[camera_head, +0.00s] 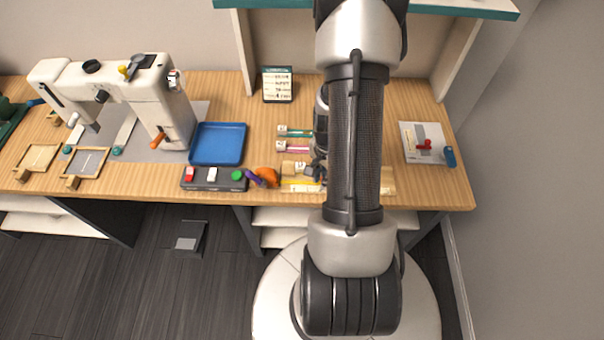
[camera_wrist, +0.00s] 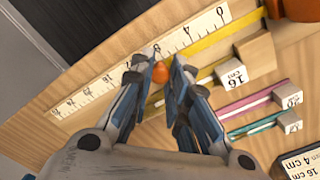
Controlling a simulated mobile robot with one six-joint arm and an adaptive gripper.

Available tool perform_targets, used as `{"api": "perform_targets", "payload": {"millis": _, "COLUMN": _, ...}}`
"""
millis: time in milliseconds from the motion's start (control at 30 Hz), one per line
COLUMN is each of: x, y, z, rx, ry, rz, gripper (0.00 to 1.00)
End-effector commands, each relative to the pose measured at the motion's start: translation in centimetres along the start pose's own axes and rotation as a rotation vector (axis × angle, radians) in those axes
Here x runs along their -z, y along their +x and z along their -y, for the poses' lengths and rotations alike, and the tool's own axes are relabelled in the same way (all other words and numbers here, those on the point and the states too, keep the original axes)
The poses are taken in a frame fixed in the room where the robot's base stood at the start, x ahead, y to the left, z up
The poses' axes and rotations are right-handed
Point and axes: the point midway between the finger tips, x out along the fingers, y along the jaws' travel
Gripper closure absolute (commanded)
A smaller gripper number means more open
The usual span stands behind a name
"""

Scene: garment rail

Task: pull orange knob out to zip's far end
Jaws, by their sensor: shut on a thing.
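The small round orange knob (camera_wrist: 160,74) sits between the fingertips of my gripper (camera_wrist: 158,70) in the wrist view. My gripper is shut on it, low over the bench beside a white ruler (camera_wrist: 100,85). A yellow zip (camera_wrist: 220,38) runs from upper right down towards the knob, and a second yellow strip (camera_wrist: 204,81) runs near it. A small block marked 16 cm (camera_wrist: 232,75) lies by the yellow zip. In the head view the yellow zip (camera_head: 298,182) shows left of my arm, which hides the knob and the zip's right part.
A pink zip (camera_wrist: 245,103) and a teal zip (camera_wrist: 258,126) lie parallel, with marked blocks at their ends. An orange object (camera_head: 266,177), a button box (camera_head: 213,179) and a blue tray (camera_head: 218,144) are to the left. A white card (camera_head: 422,143) lies right.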

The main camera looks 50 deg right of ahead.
Motion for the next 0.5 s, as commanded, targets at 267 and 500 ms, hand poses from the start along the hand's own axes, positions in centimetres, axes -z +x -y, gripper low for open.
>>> {"api": "perform_targets", "payload": {"millis": 267, "x": 3.6, "y": 0.0, "z": -3.6, "rx": 0.0, "ry": 0.004, "rz": 0.0, "gripper": 1.0}}
{"api": "perform_targets", "payload": {"millis": 500, "x": 4.5, "y": 0.0, "z": -4.5, "rx": 0.0, "ry": 0.0, "rz": 0.0, "gripper": 1.0}}
